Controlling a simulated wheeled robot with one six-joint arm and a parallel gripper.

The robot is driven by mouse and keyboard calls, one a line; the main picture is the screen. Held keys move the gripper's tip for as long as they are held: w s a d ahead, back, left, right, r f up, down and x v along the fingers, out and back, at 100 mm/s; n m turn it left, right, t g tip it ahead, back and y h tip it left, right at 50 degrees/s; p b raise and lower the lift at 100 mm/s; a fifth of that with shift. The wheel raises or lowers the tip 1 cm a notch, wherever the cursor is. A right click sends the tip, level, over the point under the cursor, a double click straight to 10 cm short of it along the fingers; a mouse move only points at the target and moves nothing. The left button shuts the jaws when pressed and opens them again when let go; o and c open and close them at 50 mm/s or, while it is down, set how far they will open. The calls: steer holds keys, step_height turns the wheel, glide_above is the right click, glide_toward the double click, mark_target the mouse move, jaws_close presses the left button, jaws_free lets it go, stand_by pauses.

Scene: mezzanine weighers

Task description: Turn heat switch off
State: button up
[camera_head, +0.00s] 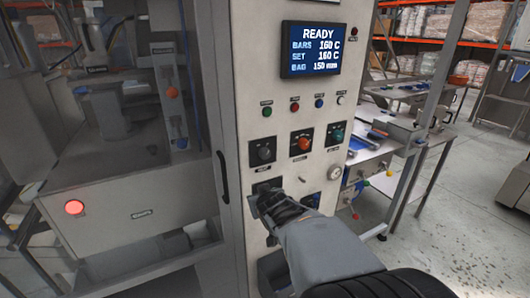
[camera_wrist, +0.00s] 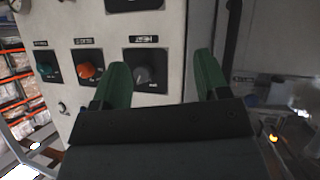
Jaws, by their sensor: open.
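The heat switch (camera_head: 264,152) is a dark grey rotary knob on a square black plate, left of the orange and teal knobs on the machine's upright panel. In the wrist view, which is turned over, the heat switch (camera_wrist: 143,76) shows between the green fingers, nearer the left one. Its pointer setting is too small to read. My gripper (camera_head: 264,190) is just below the switch in the head view, in front of the panel. It also shows in the wrist view (camera_wrist: 161,68), with its fingers apart and nothing between them; it appears clear of the knob.
An orange knob (camera_head: 302,143) and a teal knob (camera_head: 335,135) sit right of the switch. Small buttons and a READY display (camera_head: 311,49) are above. A glazed door with a black handle (camera_head: 222,177) is at left. A steel table (camera_head: 408,150) stands at right.

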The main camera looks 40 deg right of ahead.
mark_target(266, 156)
steer(key=shift+d+r+n+t+y+p, duration=0.6)
steer(key=shift+d+r+t+y+p, duration=0.55)
steer(key=shift+d+r+t, duration=1.95)
steer(key=shift+t, duration=0.3)
steer(key=w+d+p, duration=0.1)
steer(key=w, duration=0.3)
steer(key=w+d+f+p, duration=0.1)
steer(key=w+d, duration=0.1)
steer(key=w, duration=0.2)
steer(key=w+d+f+p, duration=0.1)
steer(key=w, duration=0.4)
steer(key=shift+w+d, duration=0.1)
steer(key=shift+d, duration=0.2)
steer(key=c, duration=0.9)
